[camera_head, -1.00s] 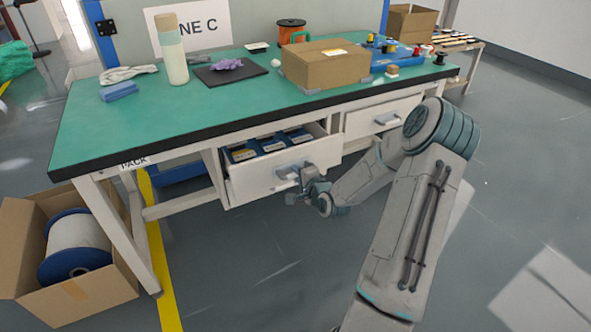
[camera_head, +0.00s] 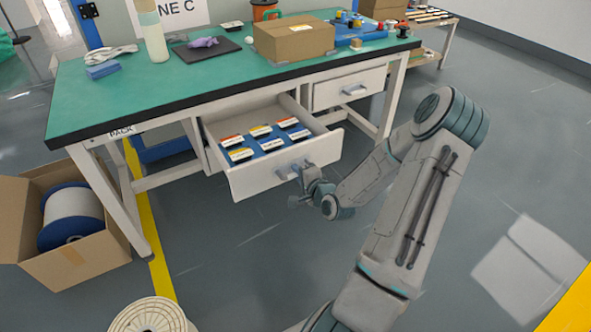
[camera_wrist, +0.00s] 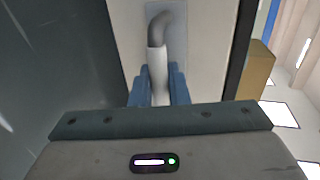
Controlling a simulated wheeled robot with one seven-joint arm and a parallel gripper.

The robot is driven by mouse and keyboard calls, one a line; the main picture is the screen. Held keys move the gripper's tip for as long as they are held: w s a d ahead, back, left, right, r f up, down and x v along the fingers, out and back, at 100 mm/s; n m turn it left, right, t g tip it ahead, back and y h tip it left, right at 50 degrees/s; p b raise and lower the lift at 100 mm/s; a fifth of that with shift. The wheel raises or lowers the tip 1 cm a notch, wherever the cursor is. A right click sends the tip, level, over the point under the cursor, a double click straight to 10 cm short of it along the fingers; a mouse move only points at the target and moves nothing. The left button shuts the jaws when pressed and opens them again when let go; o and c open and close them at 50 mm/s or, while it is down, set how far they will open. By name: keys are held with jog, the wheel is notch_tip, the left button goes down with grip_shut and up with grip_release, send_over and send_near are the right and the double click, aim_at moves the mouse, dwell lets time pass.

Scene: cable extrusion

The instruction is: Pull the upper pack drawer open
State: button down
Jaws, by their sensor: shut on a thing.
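The upper pack drawer (camera_head: 258,183) is a white drawer under the left part of the green bench, near the PACK label (camera_head: 121,132). It stands well out from the bench, and its blue tray (camera_head: 262,147) with several labelled small packs shows inside. My gripper (camera_head: 301,187) is at the drawer's front and shut on the grey bar handle (camera_head: 287,174). In the wrist view the blue fingers (camera_wrist: 158,88) sit on both sides of the handle (camera_wrist: 160,32), in front of the white drawer face. The fingertips are small and partly hidden in the head view.
A second white drawer (camera_head: 349,88) at the right is shut. An open carton (camera_head: 75,258) with a cable reel stands on the floor at left, and another reel (camera_head: 150,316) is at the bottom edge. Floor in front of the drawer is clear.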

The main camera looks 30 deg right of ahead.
jog(key=shift+s+a, duration=0.1)
jog(key=shift+s, duration=0.05)
jog(key=c, duration=1.5)
grip_release()
jog(key=shift+o, duration=0.2)
jog(key=shift+s, duration=0.1)
jog(key=p+v, duration=0.5)
jog(key=v, duration=0.8)
jog(key=shift+s, duration=0.25)
jog(key=shift+r, duration=0.1)
